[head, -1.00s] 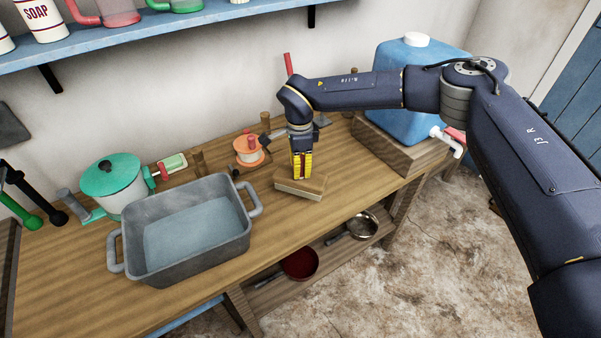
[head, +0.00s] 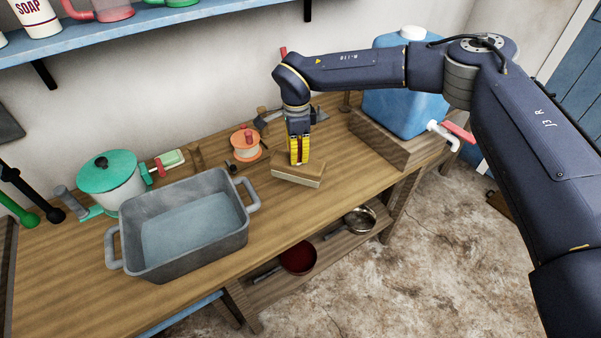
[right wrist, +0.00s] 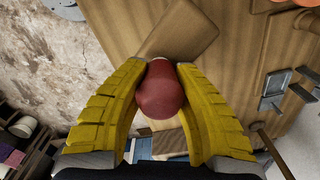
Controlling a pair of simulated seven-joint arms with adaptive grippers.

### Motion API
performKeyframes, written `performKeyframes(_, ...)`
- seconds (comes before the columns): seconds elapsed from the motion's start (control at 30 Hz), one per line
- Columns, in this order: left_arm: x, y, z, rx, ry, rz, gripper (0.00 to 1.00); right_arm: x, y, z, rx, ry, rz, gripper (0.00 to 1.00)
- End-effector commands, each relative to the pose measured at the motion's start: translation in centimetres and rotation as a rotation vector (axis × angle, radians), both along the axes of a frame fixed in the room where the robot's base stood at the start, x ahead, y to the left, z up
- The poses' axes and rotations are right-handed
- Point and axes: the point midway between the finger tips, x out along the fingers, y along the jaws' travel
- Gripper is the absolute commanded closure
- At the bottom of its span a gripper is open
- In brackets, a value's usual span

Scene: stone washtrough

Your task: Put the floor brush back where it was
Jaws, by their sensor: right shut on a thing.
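The floor brush (head: 299,172) is a wooden block with pale bristles beneath, above the right part of the bench. My right gripper (head: 300,160) points down at it with its yellow fingers close together. In the right wrist view my right gripper (right wrist: 160,95) is shut on the brush's red knob (right wrist: 159,92), with part of the wooden block (right wrist: 180,32) beyond. Whether the bristles touch the bench is hard to tell. My left gripper is not in view.
A grey stone trough (head: 185,235) stands left of the brush. An orange spool (head: 245,144) and a green-lidded pot (head: 108,178) are behind it. A blue water container (head: 405,85) sits in a wooden stand (head: 385,145) to the right.

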Motion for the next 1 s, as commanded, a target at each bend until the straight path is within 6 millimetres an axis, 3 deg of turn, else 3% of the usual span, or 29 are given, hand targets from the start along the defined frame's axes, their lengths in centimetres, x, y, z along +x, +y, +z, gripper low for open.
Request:
performKeyframes(0.17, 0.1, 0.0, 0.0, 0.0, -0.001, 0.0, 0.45, 1.5, -1.4, 1.6, 0.0, -0.005, -0.033, 1.0)
performKeyframes(0.27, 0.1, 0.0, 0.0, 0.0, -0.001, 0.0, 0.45, 3.4, -3.6, 3.0, 0.001, -0.005, -0.086, 1.0)
performKeyframes(0.6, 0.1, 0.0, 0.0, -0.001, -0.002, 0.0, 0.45, 9.2, -14.1, 9.1, 0.002, -0.003, -0.263, 1.0)
performKeyframes(0.8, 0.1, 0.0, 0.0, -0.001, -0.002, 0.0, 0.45, 10.6, -19.1, 11.5, 0.001, -0.002, -0.306, 1.0)
performKeyframes(1.0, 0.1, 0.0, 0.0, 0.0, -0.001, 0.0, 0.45, 10.5, -21.7, 12.3, 0.001, 0.0, -0.28, 1.0)
